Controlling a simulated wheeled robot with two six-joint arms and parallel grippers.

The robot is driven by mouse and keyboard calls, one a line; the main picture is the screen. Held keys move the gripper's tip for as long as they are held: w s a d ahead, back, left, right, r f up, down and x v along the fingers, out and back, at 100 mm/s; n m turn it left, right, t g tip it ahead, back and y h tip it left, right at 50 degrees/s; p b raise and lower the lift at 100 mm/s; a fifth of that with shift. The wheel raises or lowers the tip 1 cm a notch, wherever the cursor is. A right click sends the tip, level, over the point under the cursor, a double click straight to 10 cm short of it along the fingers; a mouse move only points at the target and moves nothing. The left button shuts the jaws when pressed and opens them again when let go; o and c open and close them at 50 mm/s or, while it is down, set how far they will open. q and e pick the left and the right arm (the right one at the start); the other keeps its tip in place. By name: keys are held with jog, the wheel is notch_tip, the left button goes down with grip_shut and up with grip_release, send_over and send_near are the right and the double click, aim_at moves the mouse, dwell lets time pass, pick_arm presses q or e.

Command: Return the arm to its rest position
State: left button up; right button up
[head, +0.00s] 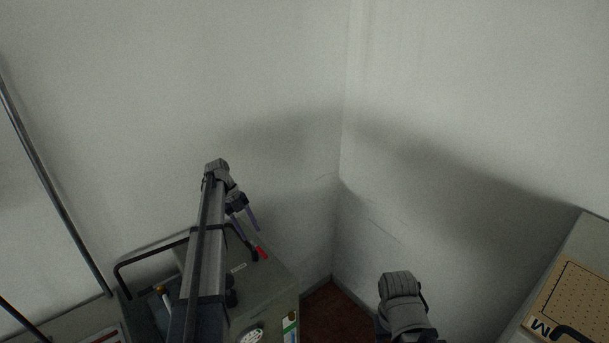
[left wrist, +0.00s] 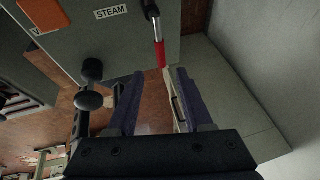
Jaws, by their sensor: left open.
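My left arm reaches up from the bottom of the head view. Its gripper (head: 247,231) hangs fingers down above a grey-green machine (head: 272,289), close to a black lever with a red grip (head: 261,252). In the left wrist view the two dark purple fingers of the gripper (left wrist: 158,76) stand apart. No object is held between them. The red-banded lever (left wrist: 160,54) shows just beyond the fingertips; whether it touches a finger I cannot tell. My right arm shows only as a grey link at the bottom of the head view, and its gripper is out of view.
The machine has a STEAM label (left wrist: 111,12), dark round knobs (left wrist: 90,100) and a black tubular handle (head: 150,256). Pale walls (head: 440,110) meet behind it. A metal pole (head: 50,182) rises at left.

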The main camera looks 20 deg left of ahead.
pick_arm(q)
jog(key=s+d+f+n+g+y+b, duration=0.1)
jog(key=s+d+f+n+y+b, duration=0.25)
jog(key=d, duration=0.85)
jog(key=s+d+f+n+b, duration=0.2)
jog(key=s+d+f+n, duration=0.2)
jog(key=s+d+n, duration=0.55)
jog(key=s+d+f+n+y+b, duration=0.1)
jog(key=s+d+f+n+b, duration=0.1)
jog(key=s+d+n, duration=0.2)
jog(key=s+d+f+n+t+y+b, duration=0.1)
jog(key=s+d+f+n+b, duration=0.2)
jog(key=s+d, duration=0.6)
jog(key=shift+d+f+n+t+y, duration=0.2)
jog(key=shift+d+n+t+y, duration=0.15)
jog(key=shift+d+n, duration=0.6)
jog(key=shift+d, duration=0.15)
